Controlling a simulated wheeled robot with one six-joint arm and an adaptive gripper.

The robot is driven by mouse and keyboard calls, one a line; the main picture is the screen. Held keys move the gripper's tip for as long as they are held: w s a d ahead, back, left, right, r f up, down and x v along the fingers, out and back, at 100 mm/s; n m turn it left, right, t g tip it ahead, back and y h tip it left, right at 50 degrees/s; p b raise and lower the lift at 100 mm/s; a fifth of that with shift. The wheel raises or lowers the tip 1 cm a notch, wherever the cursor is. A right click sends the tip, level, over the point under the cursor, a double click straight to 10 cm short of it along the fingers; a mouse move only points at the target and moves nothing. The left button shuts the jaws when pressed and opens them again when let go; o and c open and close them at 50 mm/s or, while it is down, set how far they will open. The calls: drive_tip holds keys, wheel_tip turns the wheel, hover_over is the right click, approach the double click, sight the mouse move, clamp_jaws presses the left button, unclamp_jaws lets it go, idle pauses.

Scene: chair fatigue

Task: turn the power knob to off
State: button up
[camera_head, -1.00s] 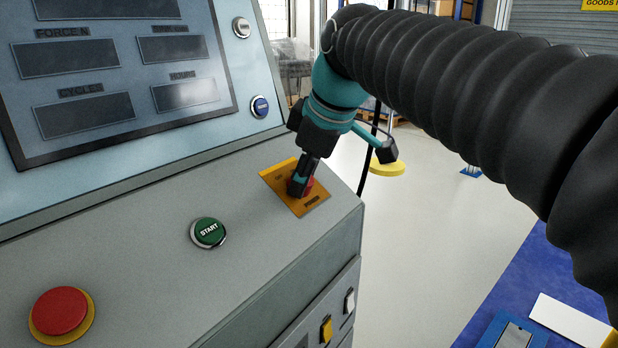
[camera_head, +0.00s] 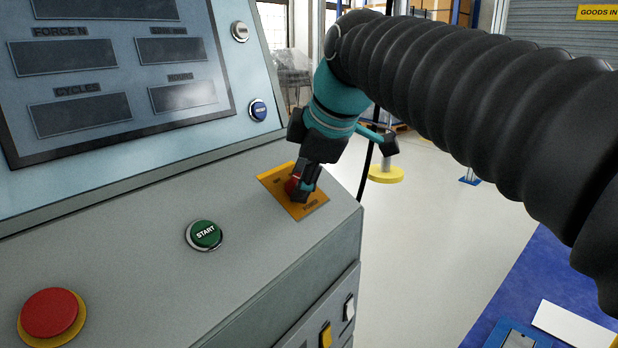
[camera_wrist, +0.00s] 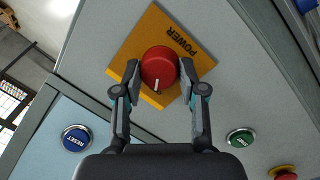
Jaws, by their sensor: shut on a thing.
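The red power knob (camera_wrist: 159,68) sits on a yellow plate marked POWER (camera_wrist: 132,46) on the sloped grey panel. Its white pointer mark faces the bottom of the wrist view, toward my palm. My gripper (camera_wrist: 159,76) is shut on the knob, one finger on each side. In the head view, my gripper (camera_head: 301,189) reaches down onto the knob (camera_head: 291,185), which is partly hidden by the fingers. The yellow plate (camera_head: 312,206) shows around it. The small lettering beside the knob is partly covered or too blurred to read.
A green START button (camera_head: 204,235) and a large red button on a yellow base (camera_head: 50,314) sit on the same panel. A blue button (camera_head: 258,110) and a white button (camera_head: 240,31) are on the upright display face.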

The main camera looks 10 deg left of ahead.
drive_tip(key=o, duration=1.1)
drive_tip(key=shift+o, duration=0.2)
drive_tip(key=v, duration=1.2)
drive_tip(key=s+d+f+m+h, duration=0.1)
drive_tip(key=s+d+f+m, duration=0.3)
drive_tip(key=f, duration=0.6)
drive_tip(key=s+d+f+m+h+p, duration=0.1)
drive_tip(key=s+d+f+m, duration=0.3)
drive_tip(key=d+f+m, duration=0.4)
drive_tip(key=s+d+f+m+t+h, duration=0.1)
drive_tip(key=s+d+f+m, duration=0.3)
drive_tip(key=f, duration=0.9)
drive_tip(key=d+m+h, duration=0.1)
drive_tip(key=d+m, duration=0.1)
drive_tip(key=m, duration=0.1)
drive_tip(key=shift+s+d+f+m, duration=0.15)
drive_tip(key=shift+d+f+m, duration=0.15)
drive_tip(key=shift+m, duration=0.1)
